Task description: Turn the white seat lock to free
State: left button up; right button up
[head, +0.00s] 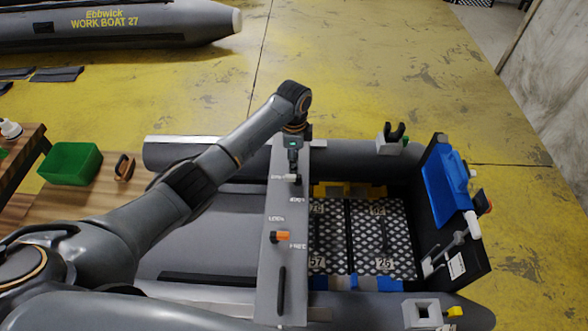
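The grey seat board (271,205) lies across a grey inflatable boat. The white seat lock (291,180) sits on the board toward its far end, with small lettering by it that is too blurred to read fully. My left gripper (293,171) points down right at the white lock and partly covers it. Its fingers are too small to tell whether they are open or shut, or whether they touch the lock. An orange lock (282,236) sits nearer on the same board, between printed words. My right gripper is not in view.
Checkered floor panels (383,231) with numbers lie right of the board. A blue item (446,180) sits on the dark transom. A green box (71,164) stands on a wooden table at left. Another boat (120,22) lies behind on open yellow floor.

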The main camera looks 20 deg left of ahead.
aim_at(294, 176)
pick_arm(q)
notch_tip(294, 176, up, 5)
jog(key=shift+r, duration=0.15)
dwell(0.6)
